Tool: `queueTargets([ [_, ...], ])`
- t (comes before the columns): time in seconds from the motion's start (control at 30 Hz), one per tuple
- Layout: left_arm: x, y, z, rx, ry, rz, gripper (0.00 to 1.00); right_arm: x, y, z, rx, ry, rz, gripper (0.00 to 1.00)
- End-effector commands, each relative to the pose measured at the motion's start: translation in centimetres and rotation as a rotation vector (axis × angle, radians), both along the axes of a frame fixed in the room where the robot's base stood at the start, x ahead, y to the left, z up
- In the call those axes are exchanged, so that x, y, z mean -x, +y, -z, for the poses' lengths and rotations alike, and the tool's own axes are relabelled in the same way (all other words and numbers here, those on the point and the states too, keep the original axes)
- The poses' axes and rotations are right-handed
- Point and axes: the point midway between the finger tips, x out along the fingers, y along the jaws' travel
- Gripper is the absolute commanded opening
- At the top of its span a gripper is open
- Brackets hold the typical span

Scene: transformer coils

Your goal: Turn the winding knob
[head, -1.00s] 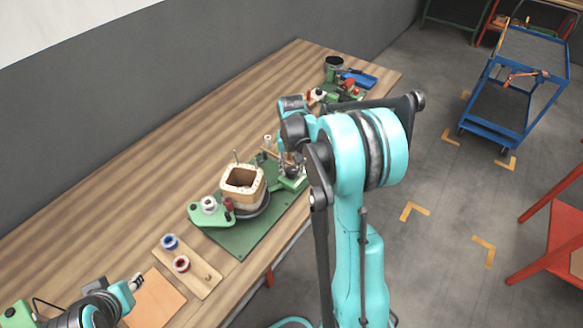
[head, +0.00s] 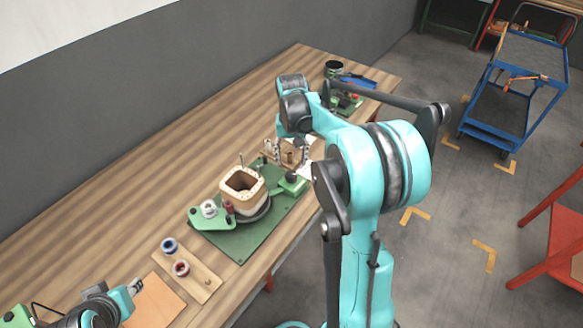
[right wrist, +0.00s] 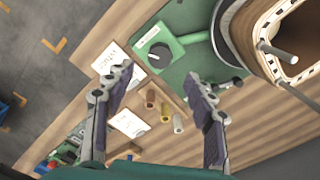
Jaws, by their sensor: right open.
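The winding knob (right wrist: 159,52) is a black dial on a green box, with a white label beside it, in the right wrist view. In the head view the same knob (head: 291,177) shows on the green box at the baseplate's right end. My right gripper (right wrist: 160,72) is open and empty, with the green box showing beyond its fingertips. In the head view my right gripper (head: 291,153) hangs over the peg block, just beyond the knob, not touching it. The square coil former (head: 242,189) stands on a round turntable. My left gripper (head: 136,287) is at the lower left; its finger gap is too small to judge.
A green baseplate (head: 233,246) carries the turntable and knob box. Several pegs (right wrist: 164,112) and white cards (right wrist: 128,123) lie near the right fingers. The table's back left is clear.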

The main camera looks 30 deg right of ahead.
Motion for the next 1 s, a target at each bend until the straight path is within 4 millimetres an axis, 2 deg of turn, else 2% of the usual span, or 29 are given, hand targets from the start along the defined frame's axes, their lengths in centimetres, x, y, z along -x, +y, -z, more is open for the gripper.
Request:
queueTargets([
  [0.1, 0.0, 0.0, 0.0, 0.000, 0.000, 0.000, 0.34, 0.0, 0.0, -2.3, 0.000, 0.000, 0.000, 0.55],
  [0.3, 0.0, 0.0, 0.0, 0.000, 0.000, 0.000, 0.34, 0.0, 0.0, -4.3, 0.000, 0.000, 0.000, 0.55],
  [0.87, 0.0, 0.0, 0.0, 0.000, 0.000, 0.000, 0.34, 0.0, 0.0, -4.5, 0.001, -0.001, -0.001, 0.55],
  [1.0, 0.0, 0.0, 0.0, 0.000, 0.000, 0.000, 0.34, 0.8, 1.2, -5.2, 0.008, -0.026, -0.026, 0.55],
])
